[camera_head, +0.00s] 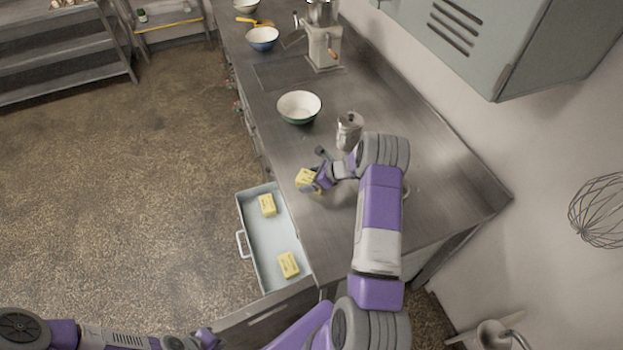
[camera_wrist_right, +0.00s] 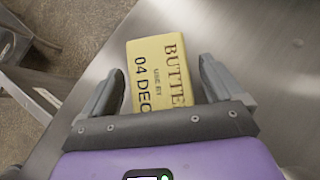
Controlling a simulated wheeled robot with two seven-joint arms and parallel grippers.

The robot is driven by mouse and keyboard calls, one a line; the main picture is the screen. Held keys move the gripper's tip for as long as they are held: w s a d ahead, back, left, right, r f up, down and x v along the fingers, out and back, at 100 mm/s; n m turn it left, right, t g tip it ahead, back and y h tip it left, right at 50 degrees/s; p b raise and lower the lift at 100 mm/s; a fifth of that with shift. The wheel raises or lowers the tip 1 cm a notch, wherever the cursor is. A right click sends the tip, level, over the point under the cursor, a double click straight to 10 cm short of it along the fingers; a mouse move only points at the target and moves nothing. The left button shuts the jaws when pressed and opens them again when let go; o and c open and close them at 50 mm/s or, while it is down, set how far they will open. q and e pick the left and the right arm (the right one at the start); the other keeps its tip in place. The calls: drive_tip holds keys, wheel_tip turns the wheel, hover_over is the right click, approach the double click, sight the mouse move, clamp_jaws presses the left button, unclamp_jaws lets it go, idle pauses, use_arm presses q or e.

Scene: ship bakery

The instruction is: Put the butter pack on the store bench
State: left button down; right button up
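A yellow butter pack (camera_head: 306,178) is at my right gripper (camera_head: 318,181), at the left edge of the steel bench top. Whether the pack touches the bench top is unclear. The steel bench (camera_head: 385,100) runs away along the wall. My left gripper (camera_head: 205,340) is low at the bottom left, its fingers not clear.
An open drawer (camera_head: 265,235) below the bench holds two more butter packs, one far (camera_head: 267,205) and one near (camera_head: 288,265). A green-white bowl (camera_head: 299,107), a metal pot (camera_head: 349,130) and a grinder-like machine (camera_head: 324,45) stand on the bench. A wall cabinet (camera_head: 510,50) overhangs right.

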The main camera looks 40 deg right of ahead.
drive_tip(key=shift+r, duration=0.1)
drive_tip(key=shift+s+r+p, duration=0.1)
drive_tip(key=shift+r+p, duration=0.1)
drive_tip(key=shift+p, duration=0.1)
drive_tip(key=b+v, duration=0.1)
drive_tip(key=v, duration=1)
drive_tip(key=shift+s+d+r, duration=0.2)
drive_tip(key=shift+s, duration=0.05)
